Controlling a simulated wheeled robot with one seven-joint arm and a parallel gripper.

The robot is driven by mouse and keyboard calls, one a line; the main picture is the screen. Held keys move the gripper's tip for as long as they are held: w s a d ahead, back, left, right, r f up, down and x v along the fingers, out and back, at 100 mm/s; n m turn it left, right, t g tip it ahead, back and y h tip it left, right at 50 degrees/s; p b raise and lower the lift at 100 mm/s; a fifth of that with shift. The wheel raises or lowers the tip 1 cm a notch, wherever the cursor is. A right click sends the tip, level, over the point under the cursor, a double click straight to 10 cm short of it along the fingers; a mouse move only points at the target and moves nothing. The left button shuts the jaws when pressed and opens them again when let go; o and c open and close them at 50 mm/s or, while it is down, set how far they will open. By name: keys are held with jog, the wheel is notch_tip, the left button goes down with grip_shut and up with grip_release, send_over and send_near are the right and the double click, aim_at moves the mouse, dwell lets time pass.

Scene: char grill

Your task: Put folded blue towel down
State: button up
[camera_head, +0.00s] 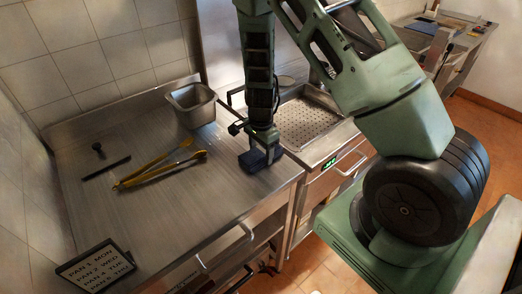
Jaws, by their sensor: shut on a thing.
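The folded blue towel (253,162) is at the right front part of the steel counter (150,216). My gripper (262,150) points down over it and is shut on it. The towel is at or just above the counter surface; I cannot tell if it touches. The fingertips are partly hidden by the towel and the gripper body.
Yellow tongs (160,170) lie left of the towel, beside a thin black rod (106,168) and a small black object (98,149). A steel pan (191,105) stands behind. A perforated basin (305,122) is at right. A menu sign (97,266) stands front left. The front middle counter is clear.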

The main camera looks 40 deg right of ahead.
aim_at(261, 152)
jog(key=shift+f, duration=0.2)
jog(key=o, duration=1)
jog(key=shift+r, duration=0.1)
notch_tip(261, 152, up, 12)
jog(key=s+a+r+n+y, duration=0.1)
jog(key=s+a+r+n, duration=0.15)
jog(key=a, duration=0.25)
jog(key=s+a+r+n, duration=0.1)
jog(key=s+a+n, duration=0.1)
jog(key=a+n, duration=0.25)
jog(key=s+a+r+n+y, duration=0.1)
jog(key=s+a+r+n, duration=0.15)
jog(key=a, duration=0.35)
jog(key=s+a+r+n, duration=0.1)
jog(key=s+a+n, duration=0.2)
jog(key=s+n, duration=0.2)
jog(key=s+a+r+n+h, duration=0.1)
jog(key=s+a+r+n, duration=0.1)
jog(key=s+n, duration=0.3)
jog(key=s+a+r+n, duration=0.2)
jog(key=s+a+n, duration=0.2)
jog(key=s+n, duration=0.2)
jog(key=shift+s+r, duration=0.1)
jog(key=shift+s, duration=0.55)
